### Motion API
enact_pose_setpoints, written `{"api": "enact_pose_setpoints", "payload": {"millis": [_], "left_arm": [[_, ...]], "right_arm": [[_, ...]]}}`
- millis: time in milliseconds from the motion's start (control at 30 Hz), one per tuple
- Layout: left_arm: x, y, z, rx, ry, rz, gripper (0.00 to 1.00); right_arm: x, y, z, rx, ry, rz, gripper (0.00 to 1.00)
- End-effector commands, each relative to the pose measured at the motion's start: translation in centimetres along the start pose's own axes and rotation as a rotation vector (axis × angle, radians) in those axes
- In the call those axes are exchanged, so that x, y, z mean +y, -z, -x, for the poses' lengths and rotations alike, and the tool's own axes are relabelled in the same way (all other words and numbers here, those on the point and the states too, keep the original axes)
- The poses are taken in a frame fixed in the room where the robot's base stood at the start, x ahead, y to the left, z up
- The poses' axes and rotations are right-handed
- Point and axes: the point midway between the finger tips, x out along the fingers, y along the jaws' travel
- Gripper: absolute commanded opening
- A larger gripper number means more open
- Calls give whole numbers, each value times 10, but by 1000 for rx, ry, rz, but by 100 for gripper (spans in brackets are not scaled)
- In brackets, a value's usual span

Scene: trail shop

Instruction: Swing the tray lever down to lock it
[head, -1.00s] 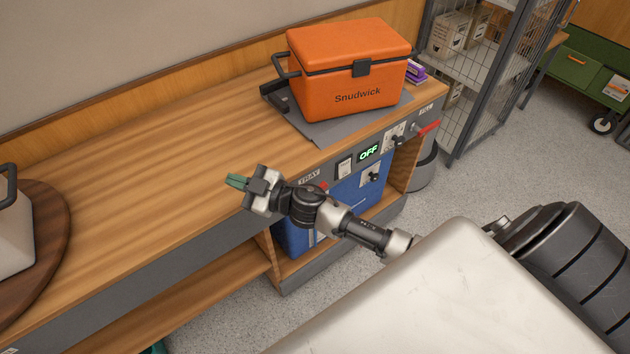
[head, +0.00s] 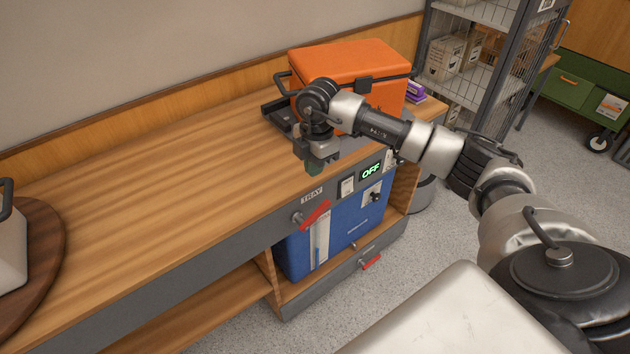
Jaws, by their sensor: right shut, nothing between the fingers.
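The tray lever (head: 316,213) has a red handle and sits on the grey front panel of the counter, just below the TRAY label (head: 312,195). Its pivot is at the left and the handle points right and slightly up in the picture, roughly along the panel. My right gripper (head: 316,168) is shut and empty, fingers pointing down, at the counter's front edge. It is above the lever and apart from it. My left gripper is out of view.
An orange cooler (head: 350,62) stands on the counter behind my right arm. A lit OFF display (head: 371,171) is right of the lever. A blue unit (head: 350,235) sits below, with another red lever (head: 371,262) beneath. The counter's middle (head: 170,190) is clear.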

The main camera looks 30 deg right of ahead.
Motion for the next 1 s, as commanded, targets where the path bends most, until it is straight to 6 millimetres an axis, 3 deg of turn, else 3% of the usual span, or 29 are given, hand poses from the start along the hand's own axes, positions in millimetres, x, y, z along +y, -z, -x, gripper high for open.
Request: {"api": "enact_pose_setpoints", "payload": {"millis": [433,500,700,1000], "left_arm": [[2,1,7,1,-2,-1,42],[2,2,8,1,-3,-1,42],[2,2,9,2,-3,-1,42],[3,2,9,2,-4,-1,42]], "right_arm": [[-1,2,-92,5,4,4,0],[-1,-6,-101,4,3,1,0],[0,-17,-118,5,0,3,0],[0,-20,-122,5,-1,5,0]]}}
